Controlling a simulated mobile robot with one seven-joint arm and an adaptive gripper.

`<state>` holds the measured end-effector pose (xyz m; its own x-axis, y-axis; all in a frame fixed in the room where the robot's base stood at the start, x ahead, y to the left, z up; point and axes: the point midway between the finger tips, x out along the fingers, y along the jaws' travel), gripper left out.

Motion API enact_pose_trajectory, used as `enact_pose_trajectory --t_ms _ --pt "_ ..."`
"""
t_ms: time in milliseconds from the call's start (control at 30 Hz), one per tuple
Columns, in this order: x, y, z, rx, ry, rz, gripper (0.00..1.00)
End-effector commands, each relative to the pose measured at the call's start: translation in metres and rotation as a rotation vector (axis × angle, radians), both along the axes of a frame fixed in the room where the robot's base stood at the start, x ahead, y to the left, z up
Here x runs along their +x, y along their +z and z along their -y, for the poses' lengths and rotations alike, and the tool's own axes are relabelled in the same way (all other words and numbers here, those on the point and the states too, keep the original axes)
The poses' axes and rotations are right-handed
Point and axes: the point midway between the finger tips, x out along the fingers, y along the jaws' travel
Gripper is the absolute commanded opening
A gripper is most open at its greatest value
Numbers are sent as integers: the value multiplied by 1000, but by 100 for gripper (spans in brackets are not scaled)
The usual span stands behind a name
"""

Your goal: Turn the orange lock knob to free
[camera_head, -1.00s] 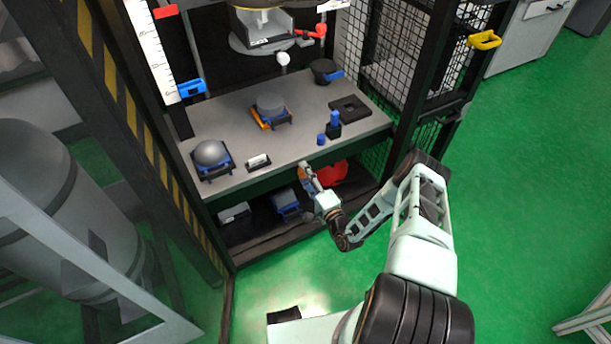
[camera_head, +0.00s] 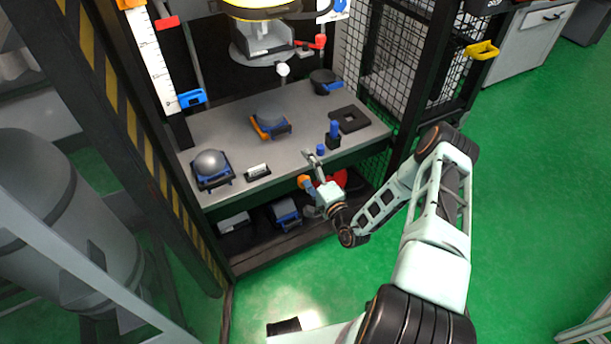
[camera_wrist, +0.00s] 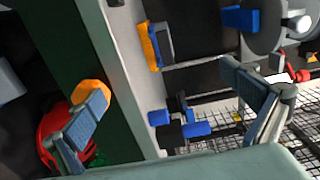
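An orange faceted knob (camera_head: 303,181) shows at the front edge of the bench, just left of my gripper (camera_head: 309,170). I take it to be the lock knob. In the wrist view the knob (camera_wrist: 91,93) is partly hidden behind the left finger. My gripper (camera_wrist: 170,100) is open, its two fingers wide apart with nothing held between them. The knob lies at the left finger, not centred between the fingers. I cannot tell whether that finger touches it, nor which way the knob is turned.
A red rounded object (camera_head: 338,178) is close behind my gripper, under the bench top (camera_head: 225,128). Blue posts (camera_head: 334,130) stand near the front edge.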

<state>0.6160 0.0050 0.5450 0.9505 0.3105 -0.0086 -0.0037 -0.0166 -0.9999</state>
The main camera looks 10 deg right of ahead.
Motion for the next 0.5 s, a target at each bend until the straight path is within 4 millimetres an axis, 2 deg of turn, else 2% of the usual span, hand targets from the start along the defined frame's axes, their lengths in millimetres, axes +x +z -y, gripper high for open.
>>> enact_pose_trajectory --t_ms 33,333,500 --pt "6 12 0 2 -2 26 80" --pt "5 10 1 -2 -1 20 81" --pt "0 10 3 -1 -2 18 74"
